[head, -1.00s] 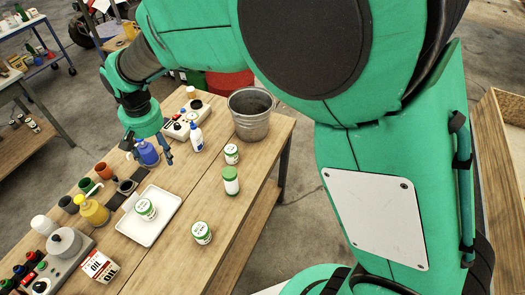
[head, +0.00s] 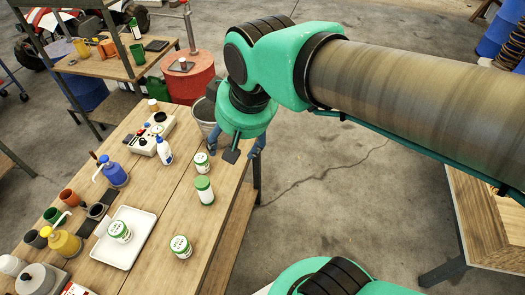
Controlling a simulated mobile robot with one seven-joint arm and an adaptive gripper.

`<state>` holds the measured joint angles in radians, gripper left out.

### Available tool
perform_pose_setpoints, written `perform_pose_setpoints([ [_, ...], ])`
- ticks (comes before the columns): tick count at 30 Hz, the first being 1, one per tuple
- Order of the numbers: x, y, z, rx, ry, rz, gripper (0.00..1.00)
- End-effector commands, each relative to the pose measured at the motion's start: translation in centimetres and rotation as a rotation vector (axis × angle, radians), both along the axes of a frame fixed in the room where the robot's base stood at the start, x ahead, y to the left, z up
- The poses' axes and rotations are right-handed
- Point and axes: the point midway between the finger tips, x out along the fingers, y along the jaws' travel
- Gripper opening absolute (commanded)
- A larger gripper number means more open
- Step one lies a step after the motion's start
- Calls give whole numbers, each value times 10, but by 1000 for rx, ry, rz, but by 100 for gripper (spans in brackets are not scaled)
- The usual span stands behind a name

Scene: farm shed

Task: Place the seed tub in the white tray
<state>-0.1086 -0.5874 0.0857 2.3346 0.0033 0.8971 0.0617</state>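The white tray (head: 140,250) lies on the wooden table at the lower left. A small white tub with a green-marked lid (head: 119,231) stands upright in it. Similar tubs stand on the table: one right of the tray (head: 181,246), a taller green-lidded one (head: 204,190) and a small one (head: 202,162) behind that. I cannot read which is the seed tub. My gripper (head: 236,147) points down near the table's right edge, right of the rear tub and apart from the tray. Its fingers are spread, with nothing seen between them.
A metal bucket (head: 203,112) stands behind my gripper, partly hidden. The floor (head: 330,190) right of the table is open.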

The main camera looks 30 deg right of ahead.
Motion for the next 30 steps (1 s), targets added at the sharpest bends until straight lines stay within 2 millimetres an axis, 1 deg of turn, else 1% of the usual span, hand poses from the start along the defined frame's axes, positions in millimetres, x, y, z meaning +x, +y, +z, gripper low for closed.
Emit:
perform_pose_setpoints([
  [1, -14, -10, 1, -3, -18, -12, 66],
  [3, -29, -19, 0, -8, -37, -25, 66],
  [6, -48, -30, -3, -15, -58, -37, 66],
  [10, -63, -38, -5, -23, -75, -49, 66],
  [15, -69, -41, -7, -26, -82, -53, 66],
  [24, -69, -41, -8, -26, -81, -53, 66],
  [26, -69, -41, -10, -26, -81, -53, 66],
  [30, -69, -41, -23, -26, -81, -53, 66],
])
